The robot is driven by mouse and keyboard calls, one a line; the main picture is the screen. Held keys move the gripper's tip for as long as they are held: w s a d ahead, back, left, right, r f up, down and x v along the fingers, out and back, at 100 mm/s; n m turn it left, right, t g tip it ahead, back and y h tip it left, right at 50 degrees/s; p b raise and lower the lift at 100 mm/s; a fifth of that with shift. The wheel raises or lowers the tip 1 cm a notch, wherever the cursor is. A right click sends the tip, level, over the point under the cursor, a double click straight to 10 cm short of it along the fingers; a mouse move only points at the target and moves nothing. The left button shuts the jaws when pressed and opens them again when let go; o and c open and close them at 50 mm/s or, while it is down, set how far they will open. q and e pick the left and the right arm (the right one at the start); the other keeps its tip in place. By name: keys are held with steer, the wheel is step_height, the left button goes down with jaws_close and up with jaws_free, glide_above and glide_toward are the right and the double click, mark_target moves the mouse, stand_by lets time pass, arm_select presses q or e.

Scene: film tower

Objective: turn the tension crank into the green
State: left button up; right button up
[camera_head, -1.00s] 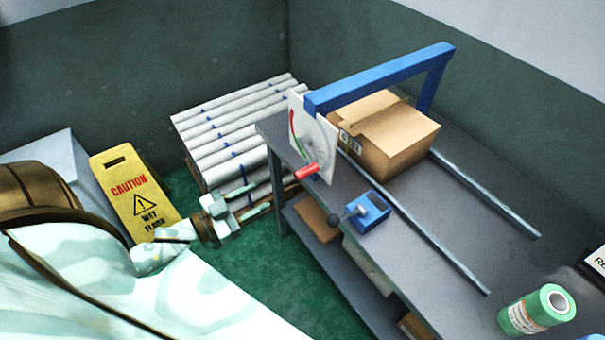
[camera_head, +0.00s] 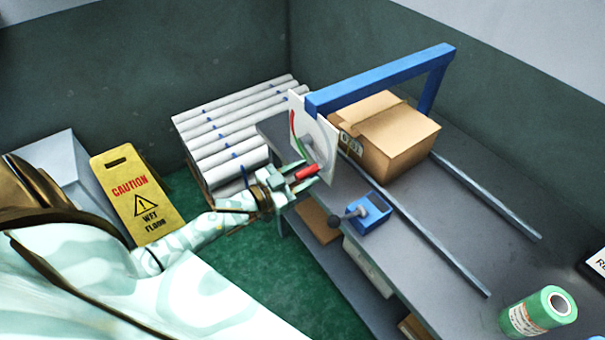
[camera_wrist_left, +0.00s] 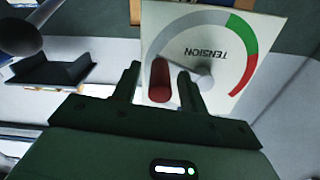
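The tension crank has a red handle (camera_head: 306,172) in front of a white dial plate (camera_head: 311,135) on the near end of the blue frame. In the left wrist view the dial (camera_wrist_left: 203,50) reads TENSION upside down and has a green band (camera_wrist_left: 243,31) and a red band. The red handle (camera_wrist_left: 160,80) lies between the fingers there. My left gripper (camera_head: 301,173) is open around the handle, with a finger on either side and gaps beside it. A grey hub (camera_wrist_left: 204,80) shows behind the right finger. My right gripper is not in view.
A cardboard box (camera_head: 395,142) sits under the blue frame (camera_head: 385,76) on the grey bench. A blue block with a black-knobbed lever (camera_head: 368,213) is at the bench edge. A yellow caution sign (camera_head: 134,195) is at left.

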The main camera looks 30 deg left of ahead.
arm_select(q)
jaws_close()
